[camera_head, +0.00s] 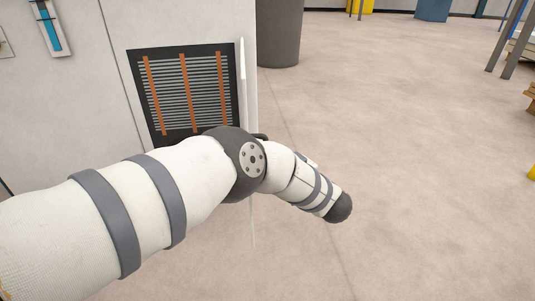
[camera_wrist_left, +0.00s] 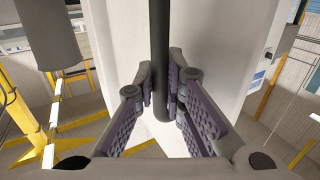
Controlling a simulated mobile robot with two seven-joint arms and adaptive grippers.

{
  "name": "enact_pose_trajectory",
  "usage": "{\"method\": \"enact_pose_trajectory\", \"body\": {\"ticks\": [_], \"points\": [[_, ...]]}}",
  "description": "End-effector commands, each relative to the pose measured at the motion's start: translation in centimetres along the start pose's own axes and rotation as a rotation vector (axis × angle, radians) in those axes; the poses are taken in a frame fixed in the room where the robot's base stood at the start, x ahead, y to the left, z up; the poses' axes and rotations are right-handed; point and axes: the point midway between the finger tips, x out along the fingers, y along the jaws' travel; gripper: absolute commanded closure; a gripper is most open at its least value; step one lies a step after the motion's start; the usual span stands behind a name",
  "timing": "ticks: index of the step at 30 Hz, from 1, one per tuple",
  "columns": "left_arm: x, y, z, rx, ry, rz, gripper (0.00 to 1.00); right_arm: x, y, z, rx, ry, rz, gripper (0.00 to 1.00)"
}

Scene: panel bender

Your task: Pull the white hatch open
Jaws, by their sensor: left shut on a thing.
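The white hatch (camera_head: 243,85) stands out from the white cabinet, seen nearly edge-on as a thin upright strip at the right side of a dark opening (camera_head: 150,75). My left arm crosses in front of its lower part. In the left wrist view the hatch is the pale panel (camera_wrist_left: 215,50) behind a dark upright bar handle (camera_wrist_left: 160,40). My left gripper (camera_wrist_left: 161,90) is shut on this handle, with one finger on each side. In the head view that gripper is hidden behind my arm. My right gripper is in neither view.
The opening shows dark slats with orange strips. The white cabinet (camera_head: 80,60) fills the upper left. A grey cylinder (camera_head: 279,30) stands behind it. The floor (camera_head: 420,170) to the right is clear. Yellow rails (camera_wrist_left: 75,145) show in the wrist view.

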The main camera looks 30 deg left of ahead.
Motion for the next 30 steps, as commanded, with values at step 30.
{"method": "enact_pose_trajectory", "body": {"ticks": [30], "points": [[-2.7, 0.1, 0.0, -0.001, 0.000, -0.003, 0.69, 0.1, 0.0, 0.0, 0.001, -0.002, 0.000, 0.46]]}}
